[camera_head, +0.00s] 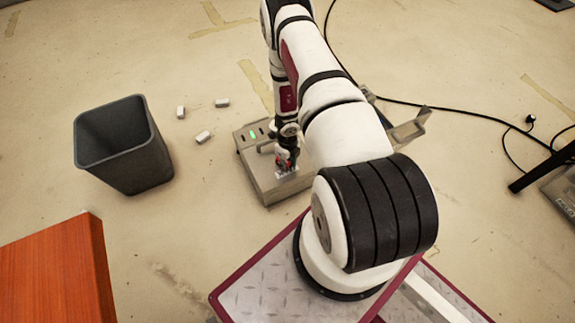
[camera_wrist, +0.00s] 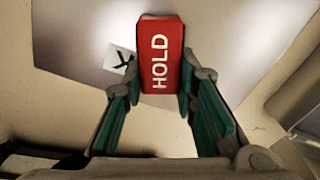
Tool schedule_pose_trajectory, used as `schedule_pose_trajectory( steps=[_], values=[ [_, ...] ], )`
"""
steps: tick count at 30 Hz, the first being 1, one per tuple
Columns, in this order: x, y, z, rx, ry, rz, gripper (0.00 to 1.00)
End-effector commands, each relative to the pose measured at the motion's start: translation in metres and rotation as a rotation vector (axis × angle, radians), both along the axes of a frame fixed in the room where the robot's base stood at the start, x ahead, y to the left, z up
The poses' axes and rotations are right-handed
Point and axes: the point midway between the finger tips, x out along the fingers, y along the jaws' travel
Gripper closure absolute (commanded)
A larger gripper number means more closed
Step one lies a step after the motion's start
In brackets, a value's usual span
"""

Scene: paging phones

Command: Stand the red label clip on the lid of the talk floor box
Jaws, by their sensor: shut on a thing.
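The red label clip (camera_wrist: 161,50), lettered HOLD in white, lies between the two fingers of my gripper (camera_wrist: 160,88) in the wrist view. My gripper is shut on it. In the head view my gripper (camera_head: 287,160) is low over a grey metal floor box (camera_head: 262,183) with a small green light, and a bit of red shows at its fingertips. Behind the clip in the wrist view is a pale surface (camera_wrist: 75,35) with a small white tag (camera_wrist: 120,58) bearing a dark mark. I cannot tell whether the clip touches the lid.
A dark grey bin (camera_head: 125,150) stands left of the box. Several small white blocks (camera_head: 203,137) lie on the floor between them. An orange surface (camera_head: 60,270) is at lower left. A black cable (camera_head: 450,112) runs across the floor at right. Open floor lies behind.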

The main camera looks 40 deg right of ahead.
Motion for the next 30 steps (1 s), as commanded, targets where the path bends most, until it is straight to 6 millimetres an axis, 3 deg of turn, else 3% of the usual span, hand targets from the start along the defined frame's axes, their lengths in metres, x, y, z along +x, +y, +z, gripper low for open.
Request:
schedule_pose_trajectory(
  steps=[13, 14, 16, 26, 30],
  values=[
    [0.000, 0.000, -0.005, 0.000, 0.000, 0.000, 0.93],
    [0.000, 0.000, -0.004, 0.000, -0.001, 0.000, 0.67],
    [0.000, 0.000, -0.004, 0.000, -0.001, 0.000, 0.54],
    [0.000, 0.000, -0.002, 0.000, 0.000, 0.000, 0.54],
    [0.001, 0.000, 0.011, -0.001, -0.001, 0.001, 0.54]
  ],
)
